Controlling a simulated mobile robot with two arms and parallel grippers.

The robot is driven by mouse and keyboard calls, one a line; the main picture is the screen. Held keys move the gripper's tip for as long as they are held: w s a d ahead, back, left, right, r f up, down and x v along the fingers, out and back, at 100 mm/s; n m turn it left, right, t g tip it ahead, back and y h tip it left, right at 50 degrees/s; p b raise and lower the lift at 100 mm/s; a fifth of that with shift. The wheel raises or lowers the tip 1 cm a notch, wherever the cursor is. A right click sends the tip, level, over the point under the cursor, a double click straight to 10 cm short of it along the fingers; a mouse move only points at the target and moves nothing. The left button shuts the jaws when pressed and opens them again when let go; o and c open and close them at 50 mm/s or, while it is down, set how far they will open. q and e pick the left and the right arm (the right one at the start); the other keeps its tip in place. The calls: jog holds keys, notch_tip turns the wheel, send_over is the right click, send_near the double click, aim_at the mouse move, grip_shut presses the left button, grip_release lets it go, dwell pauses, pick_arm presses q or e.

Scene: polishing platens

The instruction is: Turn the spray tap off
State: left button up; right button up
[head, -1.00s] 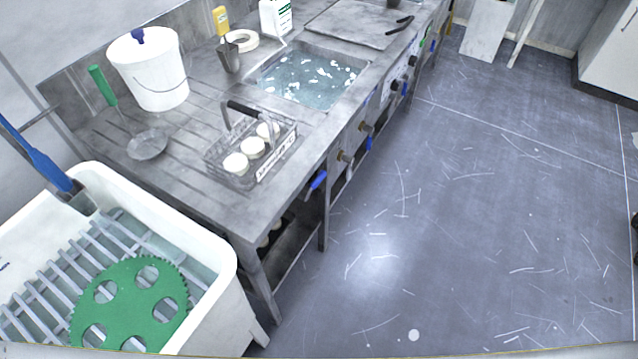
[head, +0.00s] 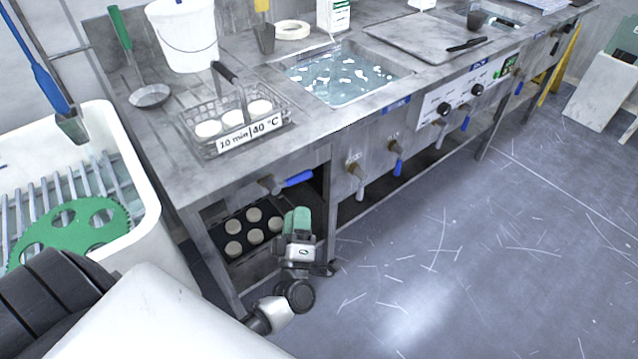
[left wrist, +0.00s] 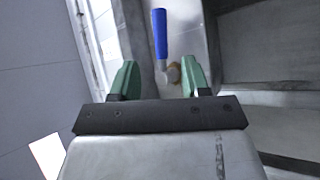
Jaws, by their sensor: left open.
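A tap with a blue lever (head: 297,179) sits on the bench front, below the basket, at the left end of a row of taps. Its lever points sideways to the right. I cannot read a label naming it the spray tap. In the left wrist view the blue lever (left wrist: 160,34) lies ahead, with a brass-coloured fitting (left wrist: 173,73) near its lower end, between my fingers in the picture. My left gripper (head: 298,215) is open and empty, just below the lever in the head view; its green fingers also show in the left wrist view (left wrist: 160,80). My right gripper is out of view.
Other taps (head: 396,152) stand along the bench front to the right, levers hanging down. A shelf with pale discs (head: 254,215) is under the bench. A white tub (head: 147,170) stands at the left.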

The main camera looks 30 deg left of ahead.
aim_at(299, 178)
pick_arm(q)
jog(key=x, duration=0.8)
jog(key=shift+w+a+r+p, duration=0.1)
jog(key=shift+w+a+p, duration=0.15)
jog(key=shift+w+p, duration=0.1)
jog(key=shift+w+a+r, duration=0.15)
jog(key=shift+w, duration=0.2)
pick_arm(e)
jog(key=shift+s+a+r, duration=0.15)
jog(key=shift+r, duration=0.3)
pick_arm(q)
jog(key=c, duration=0.7)
grip_shut()
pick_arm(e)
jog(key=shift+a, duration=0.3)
